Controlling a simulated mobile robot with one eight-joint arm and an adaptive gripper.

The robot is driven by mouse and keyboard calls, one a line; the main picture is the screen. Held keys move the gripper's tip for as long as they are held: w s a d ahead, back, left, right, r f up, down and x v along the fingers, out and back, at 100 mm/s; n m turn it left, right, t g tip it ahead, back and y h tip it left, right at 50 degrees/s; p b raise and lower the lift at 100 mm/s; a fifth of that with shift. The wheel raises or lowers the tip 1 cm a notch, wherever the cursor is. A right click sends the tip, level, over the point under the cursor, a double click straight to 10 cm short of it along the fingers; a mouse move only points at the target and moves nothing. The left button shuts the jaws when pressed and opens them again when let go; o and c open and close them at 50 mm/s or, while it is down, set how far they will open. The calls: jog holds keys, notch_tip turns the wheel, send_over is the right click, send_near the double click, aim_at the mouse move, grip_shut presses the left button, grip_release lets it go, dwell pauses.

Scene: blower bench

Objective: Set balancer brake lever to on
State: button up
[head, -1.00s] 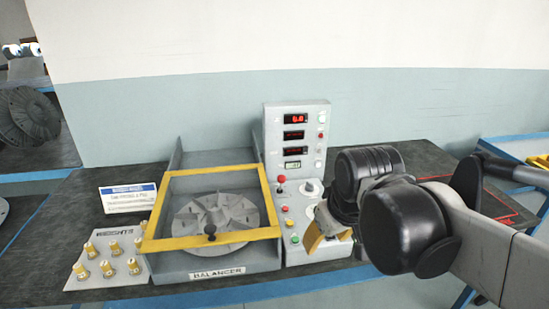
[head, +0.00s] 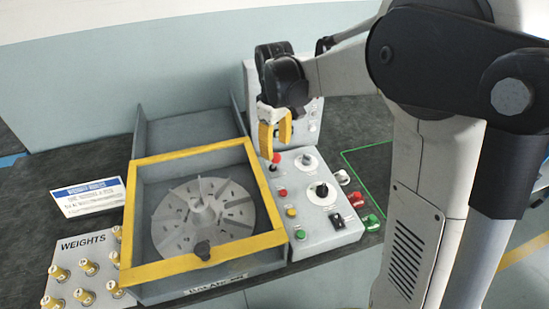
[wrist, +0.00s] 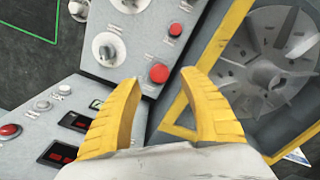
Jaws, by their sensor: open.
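The balancer brake lever (head: 275,158), a small lever with a red ball knob, stands at the back left of the sloped control panel (head: 318,232). My gripper (head: 276,147) is open and points down just above the lever. In the wrist view, the red ball (wrist: 159,73) shows between and just beyond the tips of the two yellow fingers. The fingers look empty, and I cannot tell whether they touch the ball. The lever's stem is mostly hidden.
The balancer's yellow-framed guard (head: 190,158) over the finned rotor (head: 190,225) lies left of the panel. Dials (head: 321,192) and buttons are close to the lever. The display box (head: 313,120) stands behind my gripper. Weights (head: 88,267) are at front left.

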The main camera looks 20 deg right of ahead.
aim_at(276, 154)
notch_tip(276, 154, down, 5)
jog(key=shift+w+r+b, duration=0.1)
jog(key=shift+r+b, duration=0.05)
jog(key=shift+b, duration=0.5)
grip_shut()
